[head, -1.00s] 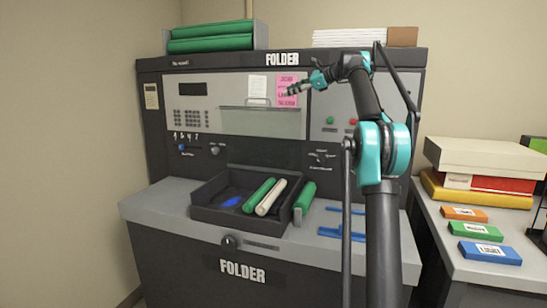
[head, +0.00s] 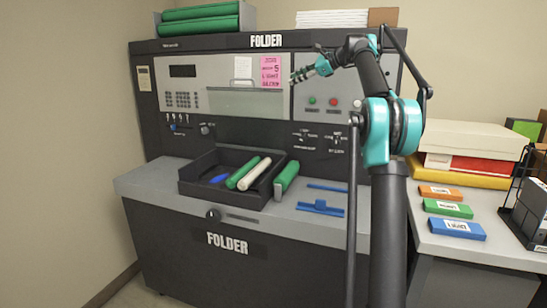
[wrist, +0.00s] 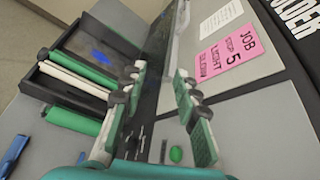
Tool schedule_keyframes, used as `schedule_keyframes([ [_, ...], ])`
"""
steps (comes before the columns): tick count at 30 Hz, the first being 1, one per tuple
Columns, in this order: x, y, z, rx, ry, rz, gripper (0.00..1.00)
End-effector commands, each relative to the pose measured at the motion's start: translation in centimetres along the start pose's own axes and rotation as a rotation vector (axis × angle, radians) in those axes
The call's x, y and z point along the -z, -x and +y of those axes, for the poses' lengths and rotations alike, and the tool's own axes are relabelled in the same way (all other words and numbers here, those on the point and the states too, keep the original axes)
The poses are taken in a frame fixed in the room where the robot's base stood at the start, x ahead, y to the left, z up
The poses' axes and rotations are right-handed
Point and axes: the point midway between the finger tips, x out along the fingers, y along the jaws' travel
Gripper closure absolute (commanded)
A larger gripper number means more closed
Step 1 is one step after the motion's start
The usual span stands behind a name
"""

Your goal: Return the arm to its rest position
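My arm stands at the right of the middle in the head view, its black and teal links upright, with the elbow joint in front of the folder machine's (head: 150,100) right side. From its top the arm bends left, and my gripper (head: 302,74) points left in front of the machine's upper panel, near the pink job card (head: 270,72). In the wrist view my gripper (wrist: 160,72) has its two green-padded fingers apart with nothing between them. The pink card also shows in the wrist view (wrist: 230,50).
A black tray (head: 192,187) with green and white rolls sits on the machine's grey ledge (head: 150,180), beside another green roll (head: 287,177) and blue pieces (head: 320,208). A side table at right holds boxes (head: 470,140), coloured blocks (head: 457,229) and a black rack (head: 525,215).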

Motion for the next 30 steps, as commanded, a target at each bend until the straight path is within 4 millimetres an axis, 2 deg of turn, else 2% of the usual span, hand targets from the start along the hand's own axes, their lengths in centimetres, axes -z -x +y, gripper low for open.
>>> schedule_keyframes([
  [8, 2.7, -0.9, 4.0, -0.049, 0.147, 0.081, 0.69],
  [11, 4.2, -1.3, 6.2, -0.077, 0.223, 0.119, 0.69],
  [14, 6.2, -1.6, 9.3, -0.116, 0.321, 0.167, 0.69],
  [17, 8.9, -1.7, 14.0, -0.173, 0.451, 0.229, 0.69],
  [20, 12.2, -1.6, 19.8, -0.247, 0.602, 0.295, 0.69],
  [21, 13.5, -1.4, 22.3, -0.28, 0.664, 0.32, 0.69],
  [26, 18.6, -0.2, 32.2, -0.413, 0.892, 0.406, 0.69],
  [30, 22.7, 1.4, 40.9, -0.535, 1.073, 0.463, 0.69],
])
